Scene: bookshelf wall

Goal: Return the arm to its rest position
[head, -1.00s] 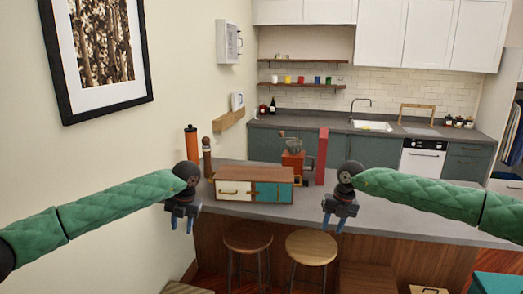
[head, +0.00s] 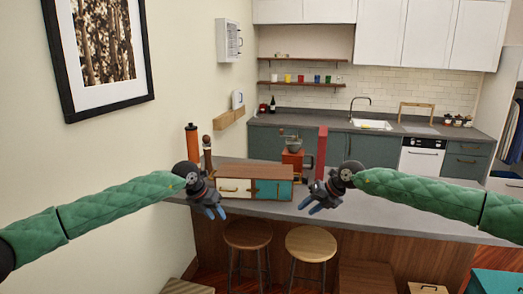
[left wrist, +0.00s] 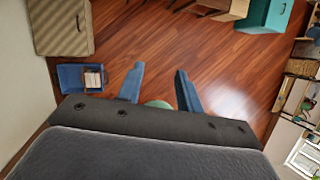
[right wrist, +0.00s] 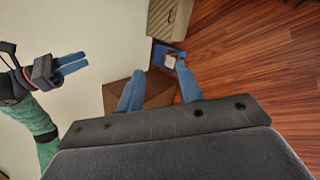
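My left gripper (head: 216,210) hangs in front of the left part of the counter in the head view, pointing down and to the right. In the left wrist view its blue fingers (left wrist: 160,88) are spread apart with nothing between them. My right gripper (head: 308,203) is on the other side, pointing down and to the left. In the right wrist view its blue fingers (right wrist: 158,92) are apart and hold nothing. Both arms are raised in the air, and neither gripper touches anything.
A grey-topped counter (head: 390,213) carries a small cabinet (head: 238,188), an orange bottle (head: 192,147), a coffee grinder (head: 292,163) and a red upright object (head: 321,152). Two stools (head: 247,235) stand before it. A blue bin (left wrist: 70,78) is on the wooden floor (left wrist: 175,45).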

